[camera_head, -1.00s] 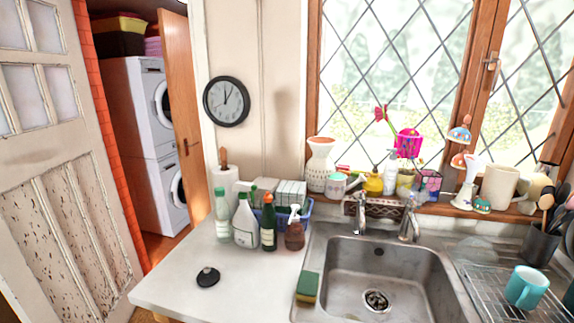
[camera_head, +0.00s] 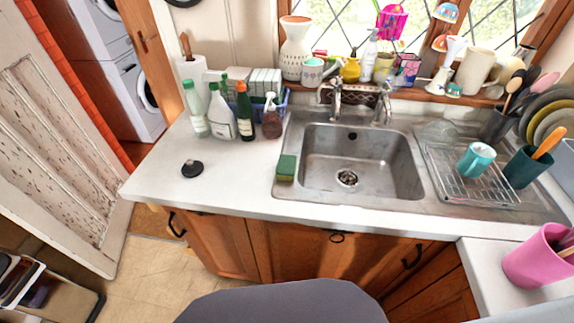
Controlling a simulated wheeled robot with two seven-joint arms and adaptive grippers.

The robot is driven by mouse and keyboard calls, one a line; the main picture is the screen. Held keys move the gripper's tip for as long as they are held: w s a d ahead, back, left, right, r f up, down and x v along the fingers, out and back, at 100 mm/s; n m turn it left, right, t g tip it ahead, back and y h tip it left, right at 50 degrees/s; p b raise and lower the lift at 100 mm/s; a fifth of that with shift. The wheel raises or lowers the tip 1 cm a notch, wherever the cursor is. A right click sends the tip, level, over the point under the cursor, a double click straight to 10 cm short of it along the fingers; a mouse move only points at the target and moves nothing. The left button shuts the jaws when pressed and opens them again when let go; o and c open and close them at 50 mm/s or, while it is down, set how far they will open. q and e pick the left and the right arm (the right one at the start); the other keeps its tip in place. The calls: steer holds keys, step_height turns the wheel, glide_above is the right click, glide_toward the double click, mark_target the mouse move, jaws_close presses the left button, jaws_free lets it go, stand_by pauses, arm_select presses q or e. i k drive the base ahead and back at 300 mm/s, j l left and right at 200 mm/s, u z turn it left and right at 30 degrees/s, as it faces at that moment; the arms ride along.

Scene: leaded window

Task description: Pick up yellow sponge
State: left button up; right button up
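The sponge (camera_head: 286,168) is a small block with a dark green top and a yellow lower part. It lies at the left edge of the metal sink (camera_head: 312,178), close to the white counter (camera_head: 232,190). Nothing covers it. Neither of my grippers shows in the head view.
Several bottles (camera_head: 222,118) stand behind and left of the sponge. A black round object (camera_head: 191,169) lies on the counter to the left. A wire rack (camera_head: 450,180) with a teal mug (camera_head: 477,159) is right of the basin. A pink cup (camera_head: 537,256) stands front right.

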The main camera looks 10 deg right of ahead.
mark_target(286, 167)
steer(key=k+u, duration=0.1)
steer(key=u, duration=0.3)
steer(key=k+j+u, duration=0.1)
steer(key=u, duration=0.3)
steer(key=k+j+u, duration=0.15)
steer(key=u, duration=0.2)
